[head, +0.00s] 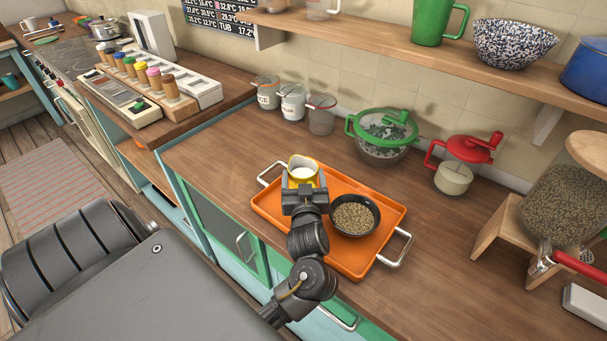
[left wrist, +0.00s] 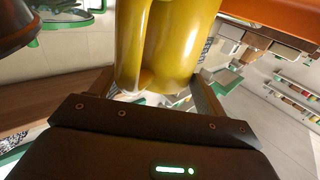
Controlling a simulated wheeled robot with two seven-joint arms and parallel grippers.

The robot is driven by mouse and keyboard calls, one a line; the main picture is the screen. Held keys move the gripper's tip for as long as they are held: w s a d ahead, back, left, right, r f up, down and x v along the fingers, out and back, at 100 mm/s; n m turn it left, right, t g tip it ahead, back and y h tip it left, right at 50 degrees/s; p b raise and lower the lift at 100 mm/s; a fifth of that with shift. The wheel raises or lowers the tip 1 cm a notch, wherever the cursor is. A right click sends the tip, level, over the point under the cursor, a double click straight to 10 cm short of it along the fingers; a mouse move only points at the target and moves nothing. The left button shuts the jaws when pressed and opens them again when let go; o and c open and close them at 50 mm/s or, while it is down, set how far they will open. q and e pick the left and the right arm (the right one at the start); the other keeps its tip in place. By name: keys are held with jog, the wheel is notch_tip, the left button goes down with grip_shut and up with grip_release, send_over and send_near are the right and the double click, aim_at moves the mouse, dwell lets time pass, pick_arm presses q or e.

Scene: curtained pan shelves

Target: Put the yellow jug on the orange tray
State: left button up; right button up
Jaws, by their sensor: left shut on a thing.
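The yellow jug (head: 303,170) shows in the head view at the left part of the orange tray (head: 359,263). Its top is open and something white shows inside. My left gripper (head: 303,188) is shut on the jug from the near side. In the left wrist view the jug (left wrist: 168,45) fills the upper middle, between the two fingers (left wrist: 155,92). The jug is over the tray or on it; its base is hidden behind my gripper, so I cannot tell whether it touches. My right gripper is not in view.
A dark bowl of grainy contents (head: 355,216) sits on the tray, right of the jug. Behind stand lidded canisters (head: 292,103), a green-lidded bowl (head: 382,135) and a red-topped grinder (head: 460,165). A shelf (head: 400,40) overhangs the back.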

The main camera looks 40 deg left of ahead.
pick_arm(q)
jog(key=shift+f, duration=0.1)
jog(key=o, duration=2)
jog(key=shift+f, duration=0.1)
